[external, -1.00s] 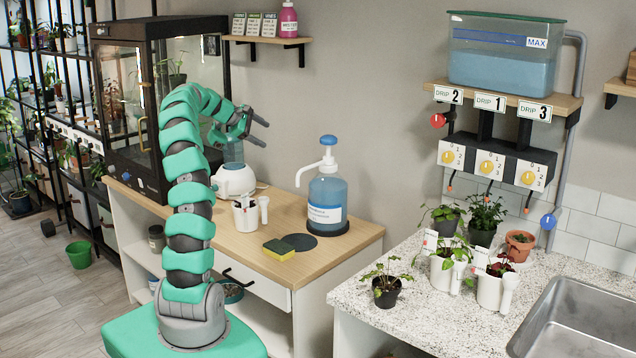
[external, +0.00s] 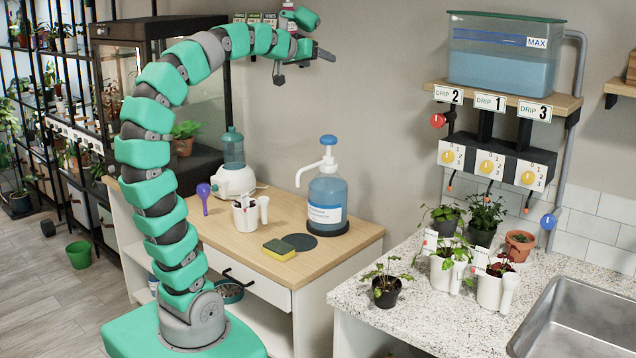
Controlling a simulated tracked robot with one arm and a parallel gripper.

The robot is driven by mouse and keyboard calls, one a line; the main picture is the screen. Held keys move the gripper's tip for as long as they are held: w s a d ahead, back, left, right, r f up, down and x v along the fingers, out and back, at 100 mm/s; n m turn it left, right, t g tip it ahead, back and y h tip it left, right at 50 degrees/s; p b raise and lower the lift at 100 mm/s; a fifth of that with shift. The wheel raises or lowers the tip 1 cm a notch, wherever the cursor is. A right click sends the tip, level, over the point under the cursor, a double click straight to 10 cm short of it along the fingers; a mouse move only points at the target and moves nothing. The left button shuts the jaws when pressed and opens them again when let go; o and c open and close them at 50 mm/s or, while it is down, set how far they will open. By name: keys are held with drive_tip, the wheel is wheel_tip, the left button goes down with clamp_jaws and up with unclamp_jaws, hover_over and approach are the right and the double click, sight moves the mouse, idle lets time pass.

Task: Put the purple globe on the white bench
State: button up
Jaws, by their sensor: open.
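The purple globe (external: 204,190) has a round bulb above a thin stem. It appears to stand upright on the left part of the wooden top of the white bench (external: 268,305). My gripper (external: 305,66) is open and empty, high above the bench in front of the wall shelf. It is well up and to the right of the globe, not touching it.
A white humidifier (external: 234,180), a white self-watering pot (external: 246,215), a sponge (external: 279,250) and a blue pump bottle (external: 328,200) stand on the bench. The front right of its top is clear. A glass cabinet (external: 150,100) stands behind.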

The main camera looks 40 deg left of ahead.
drive_tip(key=s+d+r+m+t, duration=0.1)
drive_tip(key=s+d+r+m, duration=0.1)
drive_tip(key=s+d+r, duration=0.1)
drive_tip(key=shift+s+r+m, duration=0.3)
drive_tip(key=shift+s+r, duration=0.1)
drive_tip(key=shift+s, duration=0.2)
idle(0.8)
